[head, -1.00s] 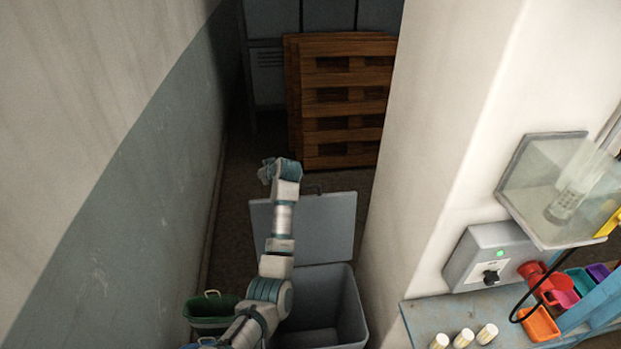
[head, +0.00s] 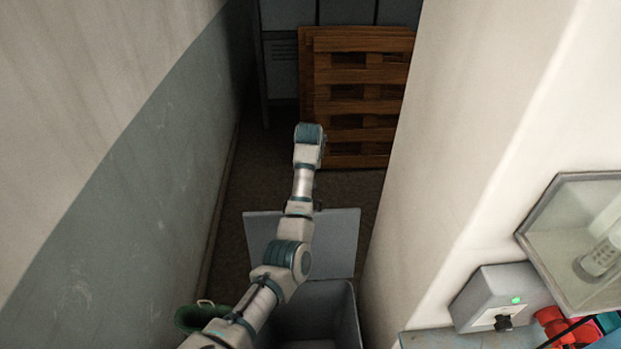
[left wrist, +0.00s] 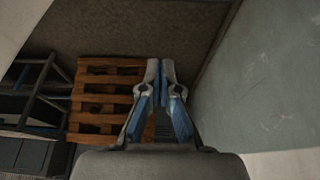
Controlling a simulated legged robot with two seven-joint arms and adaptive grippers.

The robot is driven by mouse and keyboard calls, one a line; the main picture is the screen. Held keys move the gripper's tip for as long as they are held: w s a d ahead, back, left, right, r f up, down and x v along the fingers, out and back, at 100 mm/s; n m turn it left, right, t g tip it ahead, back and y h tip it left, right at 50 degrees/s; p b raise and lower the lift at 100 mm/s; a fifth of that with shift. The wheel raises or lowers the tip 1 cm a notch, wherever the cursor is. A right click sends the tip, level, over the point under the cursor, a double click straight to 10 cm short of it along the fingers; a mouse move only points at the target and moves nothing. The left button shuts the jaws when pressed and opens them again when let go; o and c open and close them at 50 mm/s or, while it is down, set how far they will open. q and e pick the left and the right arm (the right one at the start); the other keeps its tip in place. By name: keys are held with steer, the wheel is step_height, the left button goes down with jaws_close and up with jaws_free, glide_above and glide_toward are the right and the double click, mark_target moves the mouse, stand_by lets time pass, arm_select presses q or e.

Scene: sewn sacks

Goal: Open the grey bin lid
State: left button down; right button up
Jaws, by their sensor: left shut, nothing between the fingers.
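The grey bin (head: 345,316) stands on the floor at the bottom middle of the head view, and its inside shows. Its grey lid (head: 340,240) is swung back away from the opening, on the far side of the bin. My left arm reaches over the bin and lid. In the left wrist view my left gripper (left wrist: 166,66) is shut, with nothing between its fingers. In the head view its fingers are hidden behind the wrist. It points past the lid, and the lid does not show in the wrist view. My right gripper is in no view.
A green bin (head: 190,318) stands left of the grey one. Wooden pallets (head: 365,75) lean at the back by grey lockers (head: 285,50). A wall on the left and a white pillar (head: 450,150) on the right make a narrow gap. A grey switch box (head: 500,297) is right.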

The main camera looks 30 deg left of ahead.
arm_select(q)
step_height(320, 180, down, 8)
steer(key=d+p, duration=0.1)
steer(key=p, duration=0.3)
steer(key=shift+s+d, duration=0.25)
steer(key=shift+s, duration=0.05)
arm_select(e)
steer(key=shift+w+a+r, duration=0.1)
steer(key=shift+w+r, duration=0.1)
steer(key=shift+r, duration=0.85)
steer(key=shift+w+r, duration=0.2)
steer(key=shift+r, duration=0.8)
